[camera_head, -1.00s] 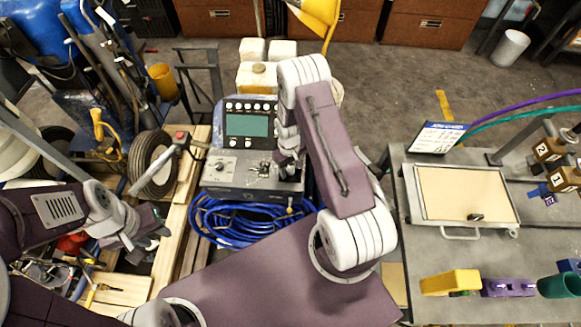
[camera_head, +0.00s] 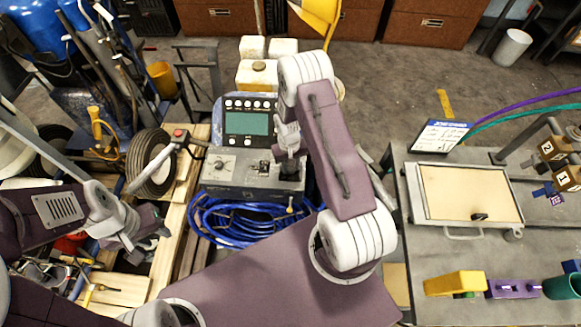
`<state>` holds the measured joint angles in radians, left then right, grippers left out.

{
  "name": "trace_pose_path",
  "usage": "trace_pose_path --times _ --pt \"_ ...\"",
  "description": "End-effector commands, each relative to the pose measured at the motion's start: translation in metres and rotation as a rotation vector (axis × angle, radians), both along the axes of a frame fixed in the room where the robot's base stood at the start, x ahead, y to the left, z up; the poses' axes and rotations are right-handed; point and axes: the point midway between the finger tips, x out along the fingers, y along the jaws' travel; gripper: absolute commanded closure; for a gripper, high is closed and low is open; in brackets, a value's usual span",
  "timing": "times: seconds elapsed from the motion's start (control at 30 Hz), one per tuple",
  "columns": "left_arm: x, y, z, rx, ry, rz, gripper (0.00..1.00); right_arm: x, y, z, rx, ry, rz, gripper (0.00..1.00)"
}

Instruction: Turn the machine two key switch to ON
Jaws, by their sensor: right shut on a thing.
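The line striper's grey control box (camera_head: 225,178) stands at centre-left, with a screen (camera_head: 247,124) behind it and small controls (camera_head: 262,167) on its top. My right gripper (camera_head: 280,155) is shut at the right part of this box. The key switch is too small to make out, and the gripper hides what it holds, which appears to be the key. The ON mark cannot be read. My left gripper (camera_head: 146,240) looks open and empty over the pallet, left of the machine.
Coiled blue hose (camera_head: 225,222) hangs in front of the box. A wheel (camera_head: 153,163) and a handle with a red button (camera_head: 179,134) are at its left. A grey table (camera_head: 440,258) with a framed board (camera_head: 470,193) stands to the right.

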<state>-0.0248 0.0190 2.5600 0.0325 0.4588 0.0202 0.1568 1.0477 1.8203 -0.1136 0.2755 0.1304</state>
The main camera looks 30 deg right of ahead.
Motion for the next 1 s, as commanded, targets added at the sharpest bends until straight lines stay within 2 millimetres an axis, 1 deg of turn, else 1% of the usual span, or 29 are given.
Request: trace_pose_path --times 0.03,0.2,0.6,0.8,1.0 --pt "0.0 0.0 -0.005 0.0 0.0 0.0 0.64 0.0 0.0 -0.002 0.0 0.0 -0.044 1.0" --pt "0.0 0.0 -0.012 0.0 0.0 0.0 0.64 0.0 0.0 -0.001 0.0 0.001 -0.205 1.0" --pt "0.0 0.0 -0.023 0.0 0.0 0.0 0.64 0.001 0.0 0.0 -0.001 0.0 -0.543 1.0" --pt "0.0 0.0 -0.025 0.0 0.0 0.0 0.64 0.0 0.0 0.0 -0.002 0.002 -0.656 1.0" --pt "0.0 0.0 -0.027 0.0 0.0 0.0 0.64 0.0 0.0 0.0 -0.002 0.002 -0.723 1.0"
